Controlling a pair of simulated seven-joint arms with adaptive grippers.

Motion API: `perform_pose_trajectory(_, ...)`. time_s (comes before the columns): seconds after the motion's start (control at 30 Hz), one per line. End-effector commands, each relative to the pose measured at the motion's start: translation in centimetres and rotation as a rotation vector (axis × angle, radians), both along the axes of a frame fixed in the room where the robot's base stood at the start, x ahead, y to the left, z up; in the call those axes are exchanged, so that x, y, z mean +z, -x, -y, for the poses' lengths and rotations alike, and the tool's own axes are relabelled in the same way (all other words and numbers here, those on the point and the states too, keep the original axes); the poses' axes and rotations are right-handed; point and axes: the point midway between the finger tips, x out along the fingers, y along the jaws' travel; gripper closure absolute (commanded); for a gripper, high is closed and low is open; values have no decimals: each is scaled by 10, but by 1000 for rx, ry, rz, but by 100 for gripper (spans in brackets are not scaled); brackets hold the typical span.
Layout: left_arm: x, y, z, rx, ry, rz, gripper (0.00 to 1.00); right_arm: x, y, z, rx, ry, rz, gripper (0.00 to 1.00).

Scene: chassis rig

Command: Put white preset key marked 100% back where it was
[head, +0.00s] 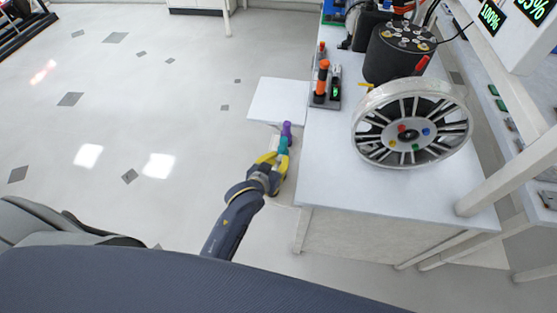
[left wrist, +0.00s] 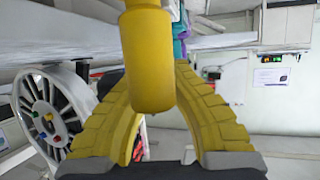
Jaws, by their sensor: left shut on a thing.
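I cannot make out a white key marked 100% in either view. A display reading 100% in green (head: 490,16) is on the white housing at the top right. My left gripper (head: 271,159) is beside the left edge of the workbench. In the left wrist view its yellow fingers (left wrist: 160,95) are around a yellow cylinder (left wrist: 148,60), and it is shut on that. A teal piece (head: 283,146) and a purple piece (head: 287,130) are just beyond the fingers. Whether they join the yellow cylinder is unclear. My right gripper is not in view.
A spoked wheel (head: 361,122) with coloured hub pieces stands on the white workbench (head: 325,170). Behind it are a black drum (head: 388,66) and an orange-handled tool (head: 322,78). A small white side shelf (head: 275,98) adjoins the bench.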

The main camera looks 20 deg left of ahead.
Motion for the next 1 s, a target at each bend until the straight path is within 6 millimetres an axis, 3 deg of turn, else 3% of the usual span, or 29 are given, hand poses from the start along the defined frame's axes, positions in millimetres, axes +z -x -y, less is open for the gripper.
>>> perform_pose_trajectory(0.07,-2,0,0,0,0,0,100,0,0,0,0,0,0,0)
perform_pose_trajectory(0.1,-2,0,0,0,0,0,80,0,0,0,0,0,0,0)
perform_pose_trajectory(0.27,-2,0,0,0,0,-1,62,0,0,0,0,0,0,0)
perform_pose_trajectory(0.63,2,3,-1,0,-1,-1,60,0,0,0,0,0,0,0)
perform_pose_trajectory(1.0,26,56,-8,0,0,-1,60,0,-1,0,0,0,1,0)
